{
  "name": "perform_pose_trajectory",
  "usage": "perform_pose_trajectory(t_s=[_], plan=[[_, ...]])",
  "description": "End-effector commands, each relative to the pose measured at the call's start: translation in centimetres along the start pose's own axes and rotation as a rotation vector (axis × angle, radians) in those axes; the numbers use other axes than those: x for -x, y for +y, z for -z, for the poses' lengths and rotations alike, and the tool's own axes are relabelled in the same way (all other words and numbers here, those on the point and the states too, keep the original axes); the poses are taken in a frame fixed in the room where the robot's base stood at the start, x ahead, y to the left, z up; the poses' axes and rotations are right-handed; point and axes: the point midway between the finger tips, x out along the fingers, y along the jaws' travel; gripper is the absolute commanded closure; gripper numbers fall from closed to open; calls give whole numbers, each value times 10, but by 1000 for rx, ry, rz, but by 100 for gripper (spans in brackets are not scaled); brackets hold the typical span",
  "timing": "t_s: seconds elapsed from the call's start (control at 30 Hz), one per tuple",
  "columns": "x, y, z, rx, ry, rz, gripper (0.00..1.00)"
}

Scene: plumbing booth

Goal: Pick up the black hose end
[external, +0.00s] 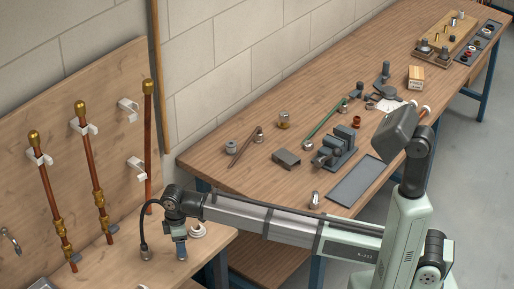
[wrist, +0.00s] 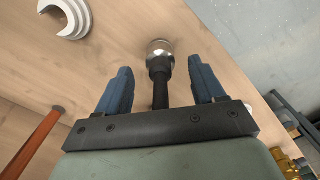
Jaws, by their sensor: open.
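The black hose end (wrist: 160,68) is a black sleeve with a bright metal tip. In the wrist view it shows between my gripper's two blue fingers (wrist: 160,75), its tip just beyond the fingertips. The fingers are apart, with a gap on each side of the hose. Whether it lies at finger depth I cannot tell. In the external view, a black hose (external: 142,227) arcs down to a metal end (external: 146,253) at the left bench. My gripper (external: 181,255) points down to the right of that end.
A white ring-like part (external: 197,230) lies on the bench close to my gripper; it also shows in the wrist view (wrist: 70,18). Copper pipes (external: 93,170) hang on the wooden panel at left. A long workbench (external: 215,155) with a vise (external: 335,150) and tools stands behind my arm.

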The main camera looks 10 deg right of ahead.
Motion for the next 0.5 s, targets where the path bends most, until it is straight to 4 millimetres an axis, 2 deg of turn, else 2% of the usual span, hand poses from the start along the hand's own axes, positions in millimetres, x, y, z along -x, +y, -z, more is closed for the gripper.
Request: perform_pose_trajectory(t_s=[0.2, 0.5], plan=[[-29, -1, -1, 0, -1, 0, 31], [-34, -1, -1, 0, 0, 0, 32]])
